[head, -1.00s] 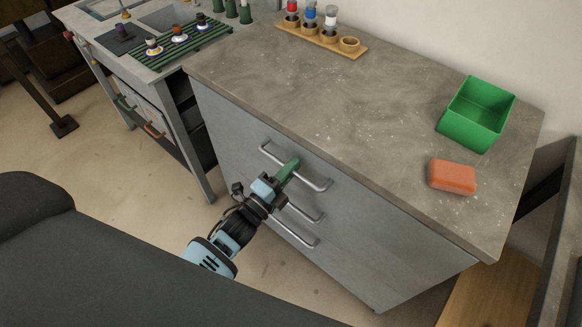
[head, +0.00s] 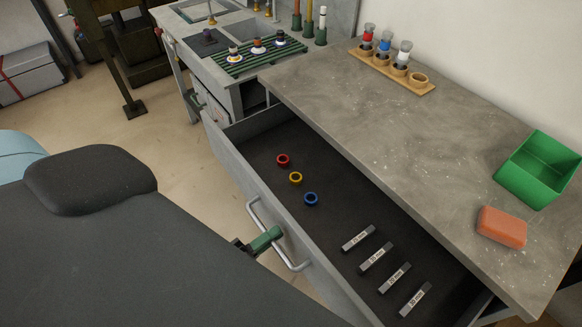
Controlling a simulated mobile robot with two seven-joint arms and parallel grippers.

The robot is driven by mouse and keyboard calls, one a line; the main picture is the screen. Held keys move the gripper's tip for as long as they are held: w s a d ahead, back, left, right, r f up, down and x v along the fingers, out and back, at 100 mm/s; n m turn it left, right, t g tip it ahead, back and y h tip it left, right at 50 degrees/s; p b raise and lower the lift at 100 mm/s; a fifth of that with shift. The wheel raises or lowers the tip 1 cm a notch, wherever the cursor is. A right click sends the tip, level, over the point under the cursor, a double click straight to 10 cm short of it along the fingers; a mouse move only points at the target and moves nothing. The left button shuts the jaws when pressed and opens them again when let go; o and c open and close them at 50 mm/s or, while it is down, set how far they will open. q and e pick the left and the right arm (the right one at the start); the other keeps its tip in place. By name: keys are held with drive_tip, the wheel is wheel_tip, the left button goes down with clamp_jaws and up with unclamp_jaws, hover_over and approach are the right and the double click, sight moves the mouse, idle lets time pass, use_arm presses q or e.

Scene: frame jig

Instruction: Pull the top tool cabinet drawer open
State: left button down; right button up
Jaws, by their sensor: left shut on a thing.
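The top drawer (head: 225,150) of the grey tool cabinet is pulled well out, and its dark inside shows. Its silver bar handle (head: 290,262) runs along the drawer front. My left gripper (head: 268,240), with green fingers, is shut on the handle near its middle. Most of the left arm is hidden behind my dark body. In the drawer lie a red ring (head: 283,160), a yellow ring (head: 296,178), a blue ring (head: 311,199) and several labelled grey bars (head: 376,257). The lower drawers are hidden. My right gripper is not in view.
On the cabinet's stone top (head: 370,130) stand a wooden rack (head: 395,72) with coloured-top bottles, a green bin (head: 540,168) and an orange block (head: 502,227). A bench with a green slatted rack (head: 258,55) stands at the back left. Floor shows left of the drawer.

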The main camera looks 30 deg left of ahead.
use_arm(q)
drive_tip(key=shift+r+v, duration=0.15)
drive_tip(key=shift+v, duration=0.6)
drive_tip(key=shift+r+v, duration=0.15)
drive_tip(key=shift+v, duration=0.6)
drive_tip(key=c, duration=1.5)
unclamp_jaws()
drive_tip(key=b+v, duration=0.1)
drive_tip(key=v, duration=0.7)
drive_tip(key=shift+b, duration=0.35)
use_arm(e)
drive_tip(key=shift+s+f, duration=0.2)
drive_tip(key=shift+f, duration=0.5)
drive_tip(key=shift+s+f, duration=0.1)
